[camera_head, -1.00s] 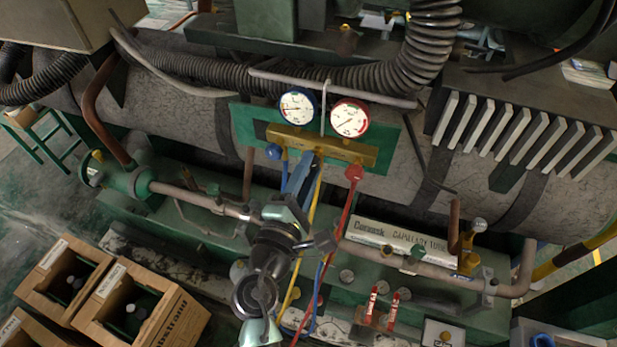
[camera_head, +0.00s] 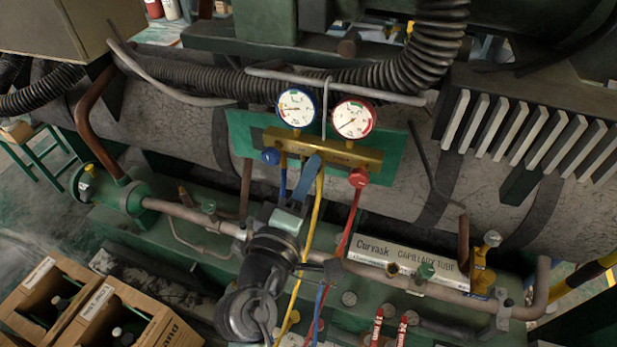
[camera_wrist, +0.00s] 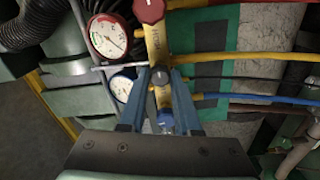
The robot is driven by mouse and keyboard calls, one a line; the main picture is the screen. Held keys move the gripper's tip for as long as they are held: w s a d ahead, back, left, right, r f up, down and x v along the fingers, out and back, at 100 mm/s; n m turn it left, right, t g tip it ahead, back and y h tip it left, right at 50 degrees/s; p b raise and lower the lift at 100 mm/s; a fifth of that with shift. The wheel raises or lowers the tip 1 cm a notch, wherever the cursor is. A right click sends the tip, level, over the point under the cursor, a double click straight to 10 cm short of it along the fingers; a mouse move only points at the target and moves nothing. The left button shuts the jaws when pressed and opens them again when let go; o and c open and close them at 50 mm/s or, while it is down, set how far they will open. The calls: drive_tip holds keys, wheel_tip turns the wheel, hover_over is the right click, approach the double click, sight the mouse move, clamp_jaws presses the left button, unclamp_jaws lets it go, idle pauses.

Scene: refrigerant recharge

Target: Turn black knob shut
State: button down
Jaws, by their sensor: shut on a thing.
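The black knob (camera_wrist: 160,77) sits in the middle of the brass manifold (camera_wrist: 155,47) in the wrist view. My gripper (camera_wrist: 160,72) has its blue fingers closed on either side of this knob. In the head view my gripper (camera_head: 313,163) is at the manifold's front, between the blue knob (camera_head: 270,156) and the red knob (camera_head: 358,178), and hides the black knob. The blue knob (camera_wrist: 165,118) lies between my fingers, nearer my palm, in the wrist view. The red knob (camera_wrist: 149,10) is beyond the fingertips.
Above the manifold are a blue-rimmed gauge (camera_head: 297,107) and a red-rimmed gauge (camera_head: 353,118). A yellow hose (camera_head: 316,215) and a red hose (camera_head: 347,225) hang close to my gripper. A horizontal pipe (camera_head: 420,286) runs below.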

idle(0.4)
drive_tip(key=c, duration=0.6)
unclamp_jaws()
drive_tip(key=b+v, duration=0.2)
drive_tip(key=v, duration=1.1)
drive_tip(key=shift+b, duration=0.3)
drive_tip(key=shift+r, duration=0.1)
